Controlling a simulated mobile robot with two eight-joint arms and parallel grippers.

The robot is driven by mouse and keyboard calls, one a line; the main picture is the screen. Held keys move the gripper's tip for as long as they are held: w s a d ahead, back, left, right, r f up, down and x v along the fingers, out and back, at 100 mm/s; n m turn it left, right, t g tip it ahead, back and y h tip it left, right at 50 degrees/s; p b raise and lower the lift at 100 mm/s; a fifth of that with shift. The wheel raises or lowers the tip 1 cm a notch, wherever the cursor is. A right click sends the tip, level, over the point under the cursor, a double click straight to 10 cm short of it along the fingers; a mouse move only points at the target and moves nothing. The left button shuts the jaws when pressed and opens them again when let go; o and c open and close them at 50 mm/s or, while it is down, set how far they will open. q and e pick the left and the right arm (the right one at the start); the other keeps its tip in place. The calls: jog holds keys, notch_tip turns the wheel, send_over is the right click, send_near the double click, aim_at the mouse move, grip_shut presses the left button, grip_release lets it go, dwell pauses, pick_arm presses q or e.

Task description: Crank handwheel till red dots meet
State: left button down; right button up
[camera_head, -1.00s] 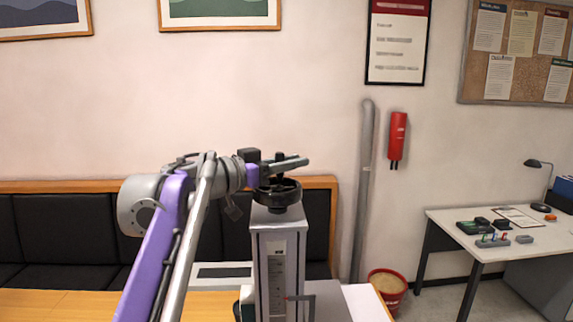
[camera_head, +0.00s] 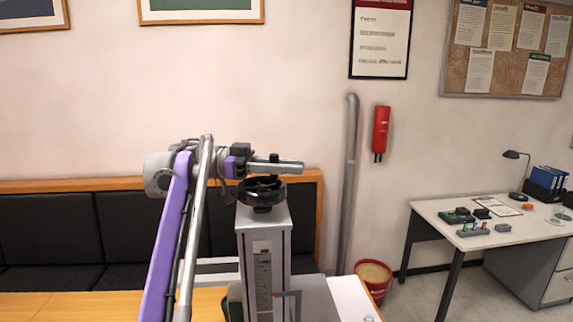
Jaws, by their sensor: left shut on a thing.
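The laser marker's grey column (camera_head: 275,224) stands on the table, with the black handwheel (camera_head: 262,193) lying flat on its top. My left gripper (camera_head: 288,166) comes in from the left over the wheel, its fingers pointing right. It is shut on the wheel's upright crank handle (camera_head: 274,158), of which only the dark top shows between the fingers. A scale strip (camera_head: 263,275) runs down the column's front face. A small red mark (camera_head: 276,294) shows beside the scale near the bottom; a second red dot cannot be made out. My right gripper is out of view.
A wooden table (camera_head: 60,306) lies in front of a dark padded bench (camera_head: 50,236). White sheets (camera_head: 352,298) lie right of the column. A red bucket (camera_head: 373,281) stands on the floor, and a white desk (camera_head: 480,250) is at the right.

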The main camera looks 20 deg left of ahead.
pick_arm(q)
jog(key=shift+s+d+m+g, duration=0.2)
jog(key=shift+m+g, duration=0.3)
jog(key=shift+g, duration=0.3)
jog(key=c, duration=0.7)
grip_release()
jog(key=shift+s+d, duration=0.1)
